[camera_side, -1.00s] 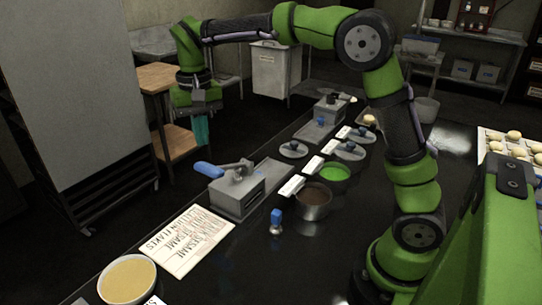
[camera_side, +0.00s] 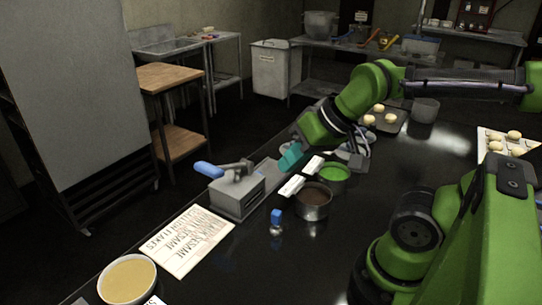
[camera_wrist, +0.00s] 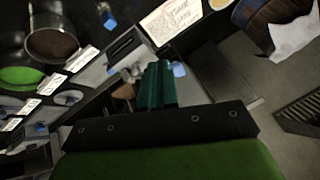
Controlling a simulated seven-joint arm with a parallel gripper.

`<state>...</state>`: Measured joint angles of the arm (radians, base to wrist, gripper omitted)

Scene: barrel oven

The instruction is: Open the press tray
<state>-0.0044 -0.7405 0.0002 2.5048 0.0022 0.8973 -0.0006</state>
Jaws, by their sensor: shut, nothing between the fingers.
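The near press (camera_side: 237,192) is a grey metal box with a lever on top and a blue handle (camera_side: 209,169) pointing left. A flat grey tray or base strip (camera_side: 265,172) extends behind it toward the back right. My gripper (camera_side: 290,158) has its teal fingers together and empty, above and beyond the strip's far end, apart from the press. In the wrist view the shut fingers (camera_wrist: 157,88) cover part of the press area. Blue handle parts (camera_wrist: 179,69) show beside them. I cannot tell whether the tray is shut or drawn out.
A brown-filled pot (camera_side: 313,203) and green-filled bowl (camera_side: 335,178) stand right of the strip, with white label cards. A blue-topped shaker (camera_side: 276,222) stands in front. A printed sheet (camera_side: 188,240) and a tan bowl (camera_side: 127,279) lie nearer. The dark counter (camera_side: 290,270) is clear front right.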

